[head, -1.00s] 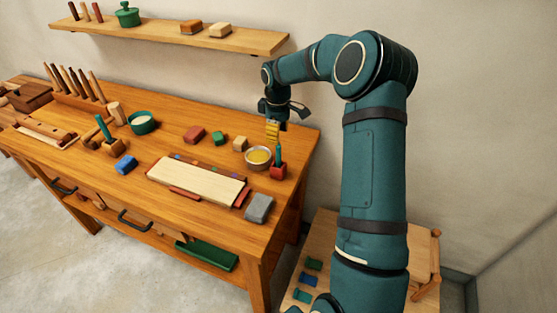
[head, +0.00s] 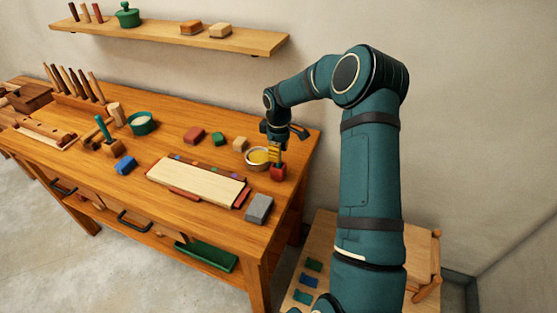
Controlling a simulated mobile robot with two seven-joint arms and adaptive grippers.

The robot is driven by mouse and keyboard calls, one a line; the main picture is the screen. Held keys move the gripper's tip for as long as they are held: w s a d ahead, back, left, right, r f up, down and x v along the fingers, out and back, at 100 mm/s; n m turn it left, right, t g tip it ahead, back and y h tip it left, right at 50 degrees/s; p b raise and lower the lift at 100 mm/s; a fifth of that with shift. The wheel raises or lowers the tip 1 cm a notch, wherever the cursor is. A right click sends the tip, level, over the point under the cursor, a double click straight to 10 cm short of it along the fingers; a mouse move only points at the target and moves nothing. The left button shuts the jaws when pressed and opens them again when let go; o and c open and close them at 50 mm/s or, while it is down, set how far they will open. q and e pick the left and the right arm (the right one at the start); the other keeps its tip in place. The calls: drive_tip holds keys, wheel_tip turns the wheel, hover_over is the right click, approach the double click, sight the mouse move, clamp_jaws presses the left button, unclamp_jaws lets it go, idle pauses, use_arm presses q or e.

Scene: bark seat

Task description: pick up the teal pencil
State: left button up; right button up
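The teal pencil (head: 280,161) stands upright in a small red holder (head: 278,173) near the right end of the workbench. Most of the pencil is hidden by my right gripper (head: 276,154). The gripper points down from above, with its yellow fingertips at the pencil just over the holder. I cannot tell whether the fingers are closed on it. My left gripper is not in view.
A bowl of yellow contents (head: 257,157) stands close left of the holder. A grey block (head: 259,208) lies in front, and a pale board (head: 198,182) lies to the left. Another teal stick (head: 103,128) stands in a wooden block farther left. A shelf (head: 165,34) hangs above.

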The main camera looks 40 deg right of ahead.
clamp_jaws()
